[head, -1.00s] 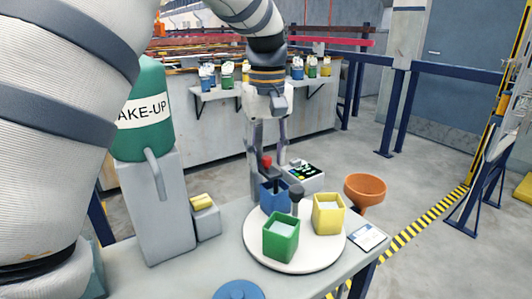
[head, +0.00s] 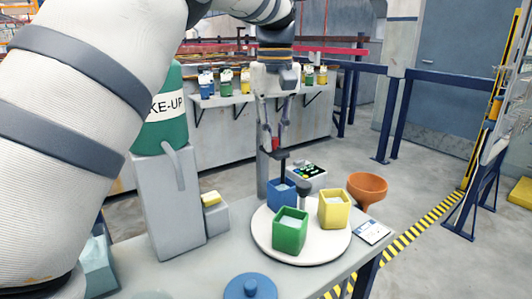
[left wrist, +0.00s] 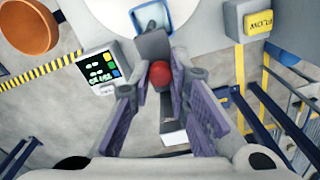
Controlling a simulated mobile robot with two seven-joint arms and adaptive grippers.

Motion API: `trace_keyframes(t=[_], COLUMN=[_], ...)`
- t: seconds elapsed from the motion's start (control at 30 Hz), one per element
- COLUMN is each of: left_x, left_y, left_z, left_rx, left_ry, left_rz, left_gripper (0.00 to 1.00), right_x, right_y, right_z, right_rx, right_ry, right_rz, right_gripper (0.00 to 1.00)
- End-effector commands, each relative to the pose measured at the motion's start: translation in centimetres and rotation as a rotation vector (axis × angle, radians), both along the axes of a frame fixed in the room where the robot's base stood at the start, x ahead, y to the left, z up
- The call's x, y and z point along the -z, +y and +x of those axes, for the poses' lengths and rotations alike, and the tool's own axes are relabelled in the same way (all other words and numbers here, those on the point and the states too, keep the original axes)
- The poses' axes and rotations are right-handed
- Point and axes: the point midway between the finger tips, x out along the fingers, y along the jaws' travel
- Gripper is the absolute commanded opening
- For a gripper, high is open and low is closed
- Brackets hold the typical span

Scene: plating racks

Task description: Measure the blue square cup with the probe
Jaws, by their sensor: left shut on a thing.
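The blue square cup (head: 281,198) stands at the back of the round white turntable (head: 322,250), behind the green cup (head: 290,232) and left of the yellow cup (head: 334,210). My left gripper (head: 275,136) is shut on the probe (head: 283,165), which has a red grip and a dark lower part. The probe points down at the blue cup's opening; I cannot tell whether its tip is inside or just above. In the left wrist view the red grip (left wrist: 160,75) sits between the fingers, and the dark probe head partly hides the blue cup (left wrist: 147,15). My right gripper is out of view.
A meter with a lit display (head: 308,172) stands behind the turntable. A dark round-topped post (head: 304,190) rises among the cups. An orange bowl (head: 367,185) is at the right, a grey block with a yellow top (head: 213,210) at the left, a blue lid (head: 250,288) in front.

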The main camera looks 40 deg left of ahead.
Motion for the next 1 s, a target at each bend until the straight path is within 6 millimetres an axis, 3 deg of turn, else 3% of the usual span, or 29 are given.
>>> trace_keyframes(t=[0.03,0.1,0.4,0.43,0.5,0.53,0.83,1.0], left_x=[-1.8,-2.4,-2.6,-2.6,-2.6,-2.6,-2.5,-5.5], left_y=[0.1,0.1,0.1,0.1,0.1,0.1,0.0,0.1], left_z=[-0.7,-0.8,-0.7,-0.7,-0.7,-0.7,-0.7,-0.6], left_rx=[-0.001,-0.001,-0.001,-0.001,-0.001,-0.001,-0.001,-0.001], left_ry=[-0.006,-0.004,-0.006,-0.006,-0.007,-0.006,-0.002,-0.008], left_rz=[0.000,-0.001,0.001,0.001,0.001,0.001,-0.001,0.001], left_gripper=[0.00,0.00,0.00,0.19,0.34,0.37,0.37,0.37], right_x=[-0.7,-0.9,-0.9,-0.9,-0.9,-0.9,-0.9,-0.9], right_y=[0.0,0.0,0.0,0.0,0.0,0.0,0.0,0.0], right_z=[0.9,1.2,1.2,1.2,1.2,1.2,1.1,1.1], right_rx=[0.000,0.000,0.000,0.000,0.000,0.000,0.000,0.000], right_ry=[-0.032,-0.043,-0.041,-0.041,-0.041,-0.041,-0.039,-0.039], right_rz=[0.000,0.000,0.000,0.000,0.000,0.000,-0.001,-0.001], right_gripper=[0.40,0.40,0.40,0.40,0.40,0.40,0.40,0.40])
